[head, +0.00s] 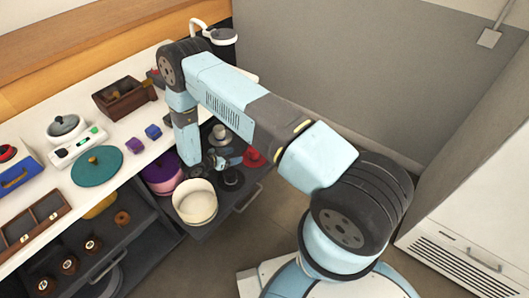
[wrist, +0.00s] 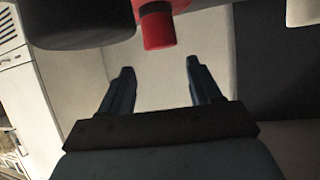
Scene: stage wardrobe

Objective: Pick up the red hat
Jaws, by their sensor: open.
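The red hat (head: 254,157) lies in the open drawer under the white counter, at its right side in the head view. My gripper (head: 231,160) is just left of it, low among the hats and partly hidden by my arm. In the wrist view my gripper (wrist: 159,66) has its two fingers apart with nothing between them. A red shape (wrist: 160,27) with a dark part, which looks like the red hat, shows beyond the fingertips at the top edge and is cut off. I cannot tell whether the gripper touches anything.
A black hat (head: 231,178) and a pale grey hat (head: 220,134) flank the red one. A cream round box (head: 195,203) and a purple one (head: 162,174) stand to the left. The counter (head: 105,185) is above; open floor (head: 285,205) lies right of the drawer.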

